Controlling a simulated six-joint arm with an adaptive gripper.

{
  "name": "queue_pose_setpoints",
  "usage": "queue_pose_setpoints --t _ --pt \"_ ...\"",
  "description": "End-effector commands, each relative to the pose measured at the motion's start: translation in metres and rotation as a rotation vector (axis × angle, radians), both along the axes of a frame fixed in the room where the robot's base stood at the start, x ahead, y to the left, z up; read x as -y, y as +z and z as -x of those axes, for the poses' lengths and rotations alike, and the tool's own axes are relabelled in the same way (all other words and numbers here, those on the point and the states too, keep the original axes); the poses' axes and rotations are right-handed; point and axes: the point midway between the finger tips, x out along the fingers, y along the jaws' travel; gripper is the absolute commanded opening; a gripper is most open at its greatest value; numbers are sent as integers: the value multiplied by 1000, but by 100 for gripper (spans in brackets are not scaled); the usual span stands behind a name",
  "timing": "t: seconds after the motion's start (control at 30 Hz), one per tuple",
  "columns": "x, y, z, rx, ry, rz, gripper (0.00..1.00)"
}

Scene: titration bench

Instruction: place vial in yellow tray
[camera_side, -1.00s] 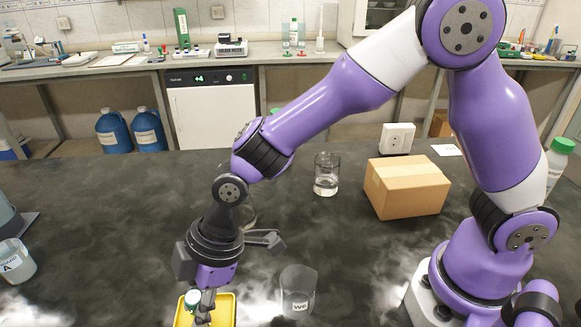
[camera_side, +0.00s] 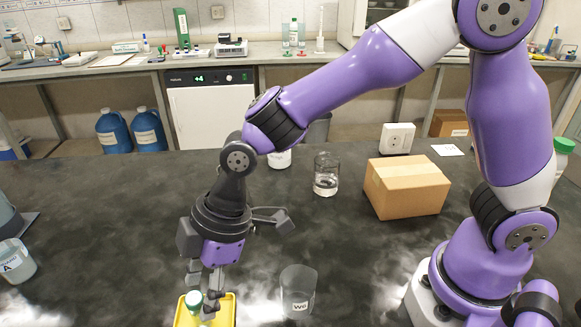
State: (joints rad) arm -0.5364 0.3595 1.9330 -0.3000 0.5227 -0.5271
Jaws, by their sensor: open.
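The yellow tray (camera_side: 232,312) lies on the dark bench at the bottom of the view, cut off by the lower edge. A small vial with a green-white cap (camera_side: 194,300) is in the tray, toward its left side; its lower part is hard to see. My gripper (camera_side: 204,288) points down just above the tray, with its fingertips beside and slightly above the vial cap. The fingers are open, and the vial appears free of them, though the overlap hides the exact gap.
A clear beaker (camera_side: 297,292) stands just right of the tray. Another beaker with liquid (camera_side: 326,175) and a cardboard box (camera_side: 406,187) stand farther back. A labelled beaker (camera_side: 14,262) is at the left edge. The bench between it and the tray is clear.

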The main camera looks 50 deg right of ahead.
Motion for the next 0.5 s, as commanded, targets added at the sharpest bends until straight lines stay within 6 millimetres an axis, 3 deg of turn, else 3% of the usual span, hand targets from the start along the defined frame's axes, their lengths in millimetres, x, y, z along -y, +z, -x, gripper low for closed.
queue_pose_setpoints --t 0.2,0.5 --pt "19 48 5 5 -2 -4 58" --pt "41 82 9 5 -47 1 58"
